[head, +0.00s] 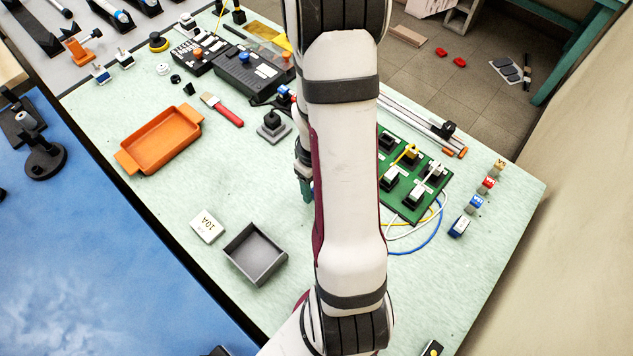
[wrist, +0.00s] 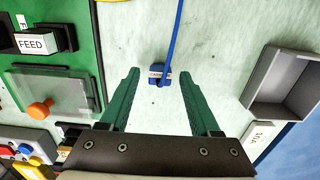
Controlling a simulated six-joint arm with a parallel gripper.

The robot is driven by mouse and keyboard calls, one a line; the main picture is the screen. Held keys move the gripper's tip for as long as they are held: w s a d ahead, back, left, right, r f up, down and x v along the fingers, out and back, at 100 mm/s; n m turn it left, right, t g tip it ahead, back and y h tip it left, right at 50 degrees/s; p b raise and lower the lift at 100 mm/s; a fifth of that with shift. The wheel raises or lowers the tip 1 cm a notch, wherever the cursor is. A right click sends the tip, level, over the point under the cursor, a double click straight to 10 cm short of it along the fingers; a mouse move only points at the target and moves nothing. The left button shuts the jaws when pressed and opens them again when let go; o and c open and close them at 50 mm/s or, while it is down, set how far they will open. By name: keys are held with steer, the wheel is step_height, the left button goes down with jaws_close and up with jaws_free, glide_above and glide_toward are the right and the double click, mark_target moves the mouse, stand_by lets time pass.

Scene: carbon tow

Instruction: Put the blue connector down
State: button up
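The blue connector (wrist: 158,76) shows in the wrist view on the pale green tabletop, with a white label band across it. Its blue cable (wrist: 175,35) runs up out of the wrist view. My gripper (wrist: 159,75) is open, with one green finger on either side of the connector and a visible gap on both sides. In the head view my arm covers the connector and most of my gripper; a bit of a green finger (head: 306,191) shows left of the arm. The blue cable (head: 425,245) loops right of my arm there.
A green board (head: 412,180) with black sockets and yellow and white plugs stands right of my arm. A grey open box (head: 240,242) and a white 10A block (head: 207,226) are to the left. An orange tray (head: 160,140) lies farther left. Small coloured blocks line the right edge.

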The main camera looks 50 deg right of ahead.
steer(key=shift+r, duration=0.1)
step_height(320, 180, up, 12)
steer(key=s+a+r+m, duration=0.2)
steer(key=s+a, duration=0.1)
steer(key=a, duration=0.4)
steer(key=s+a+r+m+y, duration=0.1)
steer(key=s+a+r, duration=0.1)
steer(key=a, duration=0.6)
steer(key=s+a+r+m, duration=0.2)
steer(key=s+a+r, duration=0.1)
steer(key=a, duration=0.4)
steer(key=shift+s+a+m+y, duration=0.25)
steer(key=shift+s+m+y, duration=0.05)
steer(key=shift+s+y, duration=0.1)
steer(key=shift+o, duration=0.2)
steer(key=shift+w, duration=0.1)
